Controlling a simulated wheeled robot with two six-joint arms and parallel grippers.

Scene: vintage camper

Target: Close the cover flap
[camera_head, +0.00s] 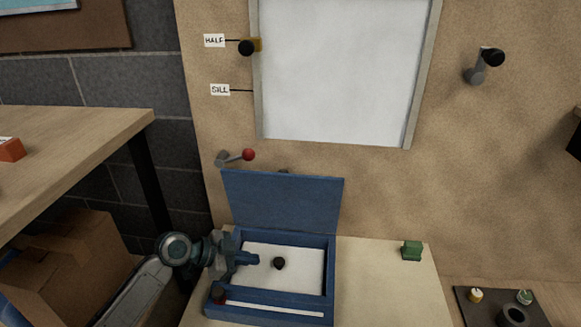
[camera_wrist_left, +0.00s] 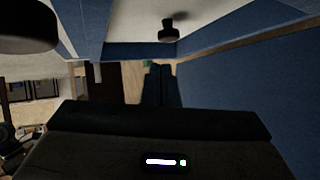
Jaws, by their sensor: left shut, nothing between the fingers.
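The cover flap (camera_head: 283,203) is a flat blue panel standing raised at the back edge of a blue box (camera_head: 330,270). The box holds a white panel (camera_head: 300,262) with a black knob (camera_head: 279,263) on it. A large blue surface on the right of the left wrist view (camera_wrist_left: 250,85) looks like the flap. The knob also shows in that view (camera_wrist_left: 168,34). My left gripper (camera_head: 254,259) is shut and empty, at the left part of the box, left of the knob and in front of the flap. Whether it touches the box is unclear. My right gripper is not seen.
A red-tipped lever (camera_head: 248,155) is on the wall just behind the flap. A green block (camera_head: 412,250) stands on the counter (camera_head: 385,285) to the right, with bare room between. A wooden table (camera_head: 70,150) is left.

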